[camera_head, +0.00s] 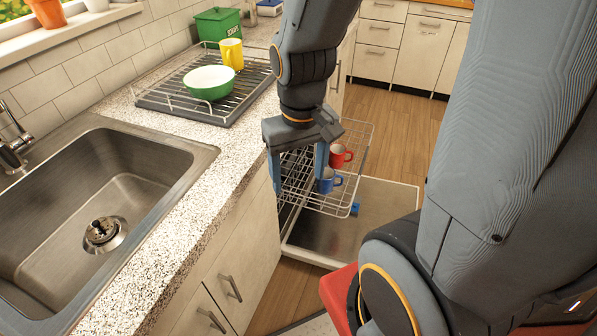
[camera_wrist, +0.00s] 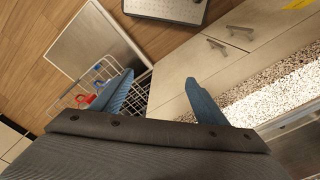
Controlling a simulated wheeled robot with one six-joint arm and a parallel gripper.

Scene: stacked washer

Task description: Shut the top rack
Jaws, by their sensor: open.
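The top rack (camera_head: 345,205) is a wire rack pulled out of the dishwasher beside the counter, above the lowered door (camera_head: 385,215). A red mug (camera_head: 340,156) and a blue mug (camera_head: 327,181) stand in it. My gripper (camera_head: 298,172) is open and empty, fingers pointing down, in front of part of the rack in the head view. In the wrist view, the rack (camera_wrist: 138,95) shows behind and beside the left finger, and the gripper (camera_wrist: 160,95) has its fingers wide apart. I cannot tell whether a finger touches the rack. My arm and gripper hide part of the rack.
The speckled counter (camera_head: 165,215) edge and cabinet fronts (camera_head: 232,285) run close to the left of my gripper. A dish rack (camera_head: 165,103) with a green bowl and yellow mug stands on the counter. Wooden floor (camera_head: 395,130) is clear beyond the door.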

